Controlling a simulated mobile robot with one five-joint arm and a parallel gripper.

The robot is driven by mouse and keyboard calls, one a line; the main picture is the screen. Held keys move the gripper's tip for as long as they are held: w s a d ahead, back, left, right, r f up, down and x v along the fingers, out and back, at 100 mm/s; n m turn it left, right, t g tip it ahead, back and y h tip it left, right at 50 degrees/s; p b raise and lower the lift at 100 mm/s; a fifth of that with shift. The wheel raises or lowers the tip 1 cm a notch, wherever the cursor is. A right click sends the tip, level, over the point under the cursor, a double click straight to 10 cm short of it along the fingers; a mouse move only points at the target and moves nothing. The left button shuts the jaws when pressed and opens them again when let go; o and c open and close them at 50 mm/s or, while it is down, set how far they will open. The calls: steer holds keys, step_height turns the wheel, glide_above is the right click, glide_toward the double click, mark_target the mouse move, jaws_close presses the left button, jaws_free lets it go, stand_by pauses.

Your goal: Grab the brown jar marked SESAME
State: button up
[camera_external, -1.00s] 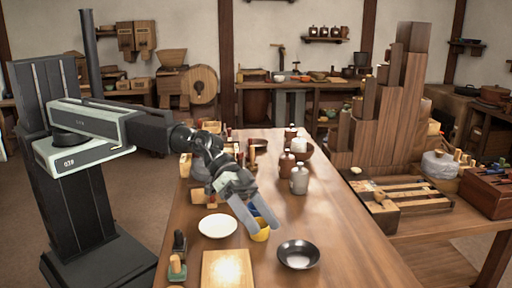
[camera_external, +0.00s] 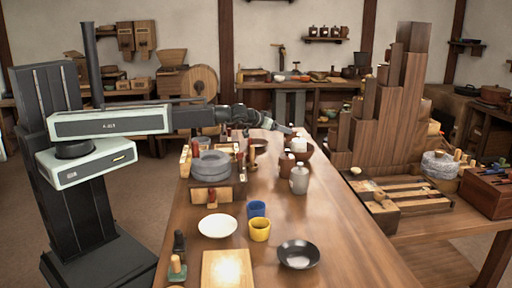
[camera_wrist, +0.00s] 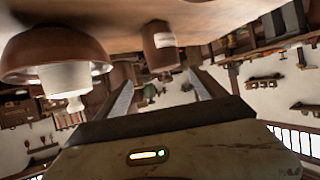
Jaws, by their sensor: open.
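In the wrist view, which is upside down, a brown jar (camera_wrist: 160,42) with a pale label stands on the table ahead of my gripper (camera_wrist: 161,82). The lettering is too small to read. My gripper's two fingers are open and apart, nothing is between them, and the jar lies just beyond the tips. In the external view my gripper (camera_external: 288,130) reaches over the far part of the table, near a brown jar (camera_external: 286,161). I cannot tell whether this is the labelled jar; the far jar is hidden behind my gripper.
A brown bowl (camera_wrist: 50,48) stands beside the jar with a white item near it. A grey jar (camera_external: 299,181), yellow cup (camera_external: 260,230), blue cup (camera_external: 256,209), white plate (camera_external: 217,226) and dark bowl (camera_external: 298,254) stand nearer. A tall stepped wooden block (camera_external: 400,105) rises at right.

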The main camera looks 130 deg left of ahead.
mark_target(291, 127)
steer(key=shift+n+y, duration=0.3)
steer(key=b+x, duration=0.1)
steer(key=x, duration=0.1)
steer(key=b+x, duration=0.1)
steer(key=x, duration=0.2)
steer(key=b+x, duration=0.1)
steer(key=x, duration=0.2)
steer(key=shift+s+a+f, duration=0.1)
steer(key=shift+s+f, duration=0.1)
steer(key=shift+s, duration=0.15)
steer(key=shift+r, duration=0.1)
steer(key=shift+c, duration=0.6)
jaws_close()
steer(key=shift+r+p, duration=0.45)
steer(key=shift+p, duration=0.05)
step_height(291, 127, up, 3)
steer(key=p, duration=0.3)
steer(key=shift+r, duration=0.1)
steer(key=s+d+p, duration=0.1)
steer(key=s+d, duration=0.8)
steer(key=d, duration=0.4)
steer(key=shift+d+r, duration=0.2)
steer(key=shift+r, duration=0.2)
